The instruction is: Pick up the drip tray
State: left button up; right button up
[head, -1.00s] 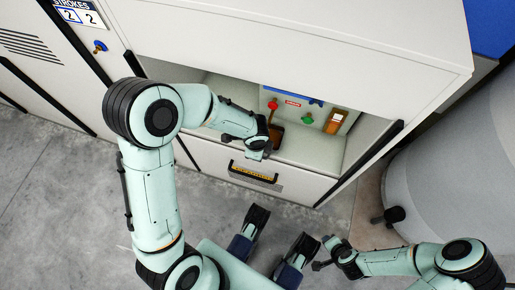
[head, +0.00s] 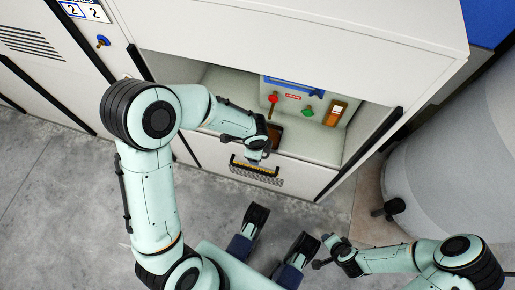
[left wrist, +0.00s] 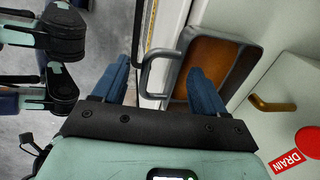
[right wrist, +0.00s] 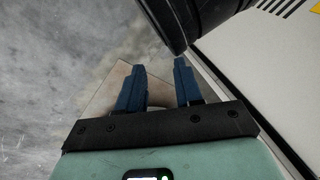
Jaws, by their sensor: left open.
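The drip tray (left wrist: 212,62) has a brown bottom, dark walls and a grey metal bar handle (left wrist: 152,75) on its near side. In the head view the tray (head: 275,134) sits in the machine's open recess, partly hidden by my left gripper (head: 258,155). In the left wrist view, my left gripper (left wrist: 162,80) is open, with its blue fingers on either side of the handle. Contact with the handle cannot be told. My right gripper (right wrist: 158,82) is open and empty, away from the tray; in the head view it is low right (head: 322,254).
The recess has a red knob (head: 273,98), a green knob (head: 308,112) and a brass drain handle (left wrist: 272,103). A black-and-yellow labelled strip (head: 254,167) is on the front below. A grey rounded drum (head: 450,170) stands at right. Grey floor (head: 60,200) is open at left.

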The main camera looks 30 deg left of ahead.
pick_arm(q)
notch_tip(320, 180, up, 13)
jog(key=s+p, duration=0.2)
jog(key=p, duration=0.3)
jog(key=shift+d, duration=0.3)
pick_arm(e)
jog(key=s+a+r+g+y, duration=0.1)
jog(key=s+a+r, duration=0.3)
jog(key=s, duration=0.4)
jog(key=shift+r+n+g, duration=0.3)
jog(key=shift+r+g, duration=0.5)
jog(key=shift+r, duration=0.1)
pick_arm(q)
jog(key=shift+s, duration=0.1)
